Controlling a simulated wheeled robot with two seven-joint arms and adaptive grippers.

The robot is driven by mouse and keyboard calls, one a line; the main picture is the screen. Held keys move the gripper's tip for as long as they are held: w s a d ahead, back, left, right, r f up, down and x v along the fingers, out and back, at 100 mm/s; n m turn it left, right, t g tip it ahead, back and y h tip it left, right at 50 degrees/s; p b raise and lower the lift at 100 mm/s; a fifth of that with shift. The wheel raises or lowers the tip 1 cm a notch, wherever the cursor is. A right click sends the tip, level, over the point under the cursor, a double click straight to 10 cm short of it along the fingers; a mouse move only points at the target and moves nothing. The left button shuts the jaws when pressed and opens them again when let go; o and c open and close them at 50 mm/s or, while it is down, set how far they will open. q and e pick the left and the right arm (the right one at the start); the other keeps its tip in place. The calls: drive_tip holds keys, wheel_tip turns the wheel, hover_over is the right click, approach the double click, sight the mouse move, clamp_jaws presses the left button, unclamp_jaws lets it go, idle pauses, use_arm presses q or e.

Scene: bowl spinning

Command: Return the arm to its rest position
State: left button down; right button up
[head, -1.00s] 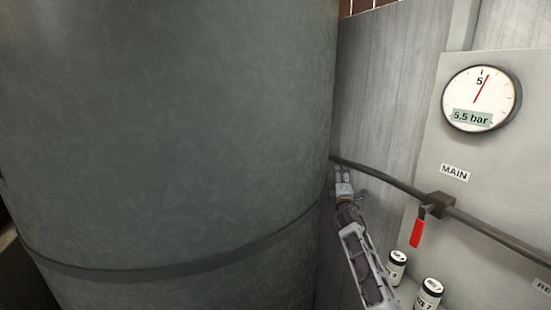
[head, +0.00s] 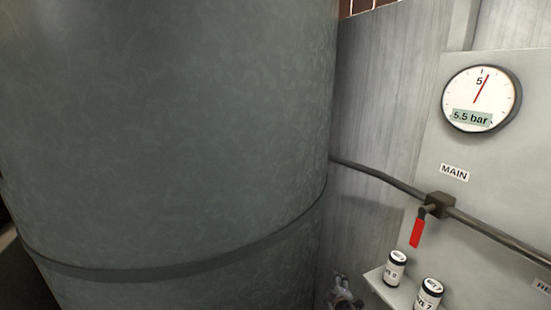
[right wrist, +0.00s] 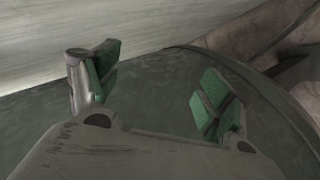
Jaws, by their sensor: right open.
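My right gripper (head: 343,292) is low in the head view, between the big tank and the small shelf, with only its end showing at the bottom edge. In the right wrist view its two green-padded fingers (right wrist: 155,90) are spread apart with nothing between them. The rest of my right arm is below the head view. My left gripper is not in either view.
A large grey-green tank (head: 170,130) fills the left. A pipe (head: 385,178) runs to a valve with a red handle (head: 416,232) under a MAIN label. A gauge (head: 481,99) reads 5.5 bar. Two labelled jars (head: 394,268) (head: 428,295) stand on a shelf (head: 377,282).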

drive_tip(key=s+f+m+g, duration=0.5)
drive_tip(key=s+f+g, duration=0.1)
drive_tip(key=s+f, duration=2.15)
drive_tip(key=s+f+m+g, duration=0.1)
drive_tip(key=s+f, duration=0.3)
drive_tip(key=s, duration=0.9)
drive_tip(key=s+d+f+m+g, duration=0.1)
drive_tip(key=s+f, duration=0.3)
drive_tip(key=s, duration=0.9)
drive_tip(key=s+d+f+m+g, duration=0.1)
drive_tip(key=s+f+m+g, duration=0.2)
drive_tip(key=s, duration=1)
drive_tip(key=shift+s+f+y, duration=0.15)
drive_tip(key=shift+f+y, duration=0.25)
drive_tip(key=shift+f, duration=0.1)
